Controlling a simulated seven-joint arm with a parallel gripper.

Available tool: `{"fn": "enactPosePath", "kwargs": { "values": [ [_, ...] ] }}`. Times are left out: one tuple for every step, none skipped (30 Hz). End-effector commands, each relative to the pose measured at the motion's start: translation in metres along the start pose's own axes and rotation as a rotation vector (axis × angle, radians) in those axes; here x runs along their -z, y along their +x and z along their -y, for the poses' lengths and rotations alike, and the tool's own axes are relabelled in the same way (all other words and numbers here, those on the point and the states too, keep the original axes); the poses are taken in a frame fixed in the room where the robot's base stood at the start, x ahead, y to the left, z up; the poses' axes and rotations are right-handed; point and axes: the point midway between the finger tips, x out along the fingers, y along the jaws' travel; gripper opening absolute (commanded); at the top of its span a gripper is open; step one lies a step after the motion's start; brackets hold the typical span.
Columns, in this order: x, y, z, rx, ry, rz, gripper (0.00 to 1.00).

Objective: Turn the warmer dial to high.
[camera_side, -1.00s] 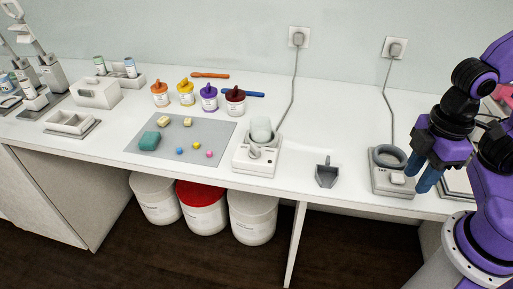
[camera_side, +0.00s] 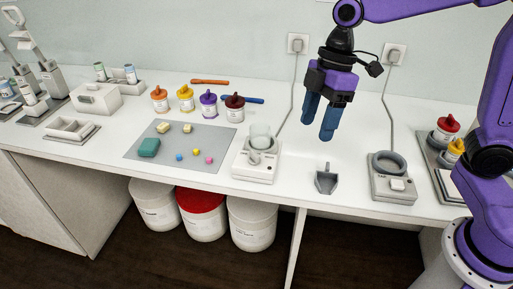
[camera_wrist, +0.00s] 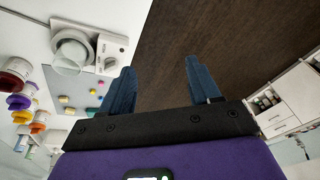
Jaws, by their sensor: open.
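The warmer (camera_side: 243,170) is a white box on the counter, its cord running up to a wall socket. A clear beaker (camera_side: 260,133) stands on its top. My gripper (camera_side: 317,130) has blue fingers pointing down. It is open and empty, above the counter to the right of the warmer, apart from it.
A grey scoop (camera_side: 326,181) lies right of the warmer, and a second plugged-in device with a ring (camera_side: 390,163) stands farther right. A grey mat (camera_side: 178,155) with small blocks lies left. Lidded jars (camera_side: 208,103) stand behind it. The counter's front edge is close.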

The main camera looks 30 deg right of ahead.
Motion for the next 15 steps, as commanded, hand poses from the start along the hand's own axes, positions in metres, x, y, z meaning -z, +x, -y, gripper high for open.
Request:
{"fn": "enactPosePath", "kwargs": {
  "values": [
    [0.008, -0.003, -0.022, 0.0, -0.02, -0.024, 0.62],
    [0.012, -0.006, -0.033, -0.001, -0.039, -0.038, 0.62],
    [0.016, -0.009, -0.048, -0.002, -0.063, -0.057, 0.62],
    [0.018, -0.011, -0.059, -0.005, -0.08, -0.07, 0.62],
    [0.021, -0.013, -0.068, -0.008, -0.097, -0.084, 0.62],
    [0.022, -0.016, -0.081, -0.013, -0.119, -0.099, 0.62],
    [0.023, -0.018, -0.089, -0.016, -0.133, -0.11, 0.62],
    [0.025, -0.02, -0.096, -0.02, -0.147, -0.12, 0.62],
    [0.025, -0.022, -0.105, -0.025, -0.163, -0.131, 0.62],
    [0.025, -0.023, -0.111, -0.029, -0.173, -0.138, 0.62],
    [0.026, -0.024, -0.115, -0.031, -0.183, -0.143, 0.62],
    [0.026, -0.025, -0.119, -0.033, -0.192, -0.15, 0.62],
    [0.026, -0.026, -0.122, -0.035, -0.198, -0.153, 0.62],
    [0.026, -0.026, -0.124, -0.037, -0.202, -0.156, 0.62],
    [0.026, -0.025, -0.125, -0.037, -0.205, -0.157, 0.62]
  ]
}}
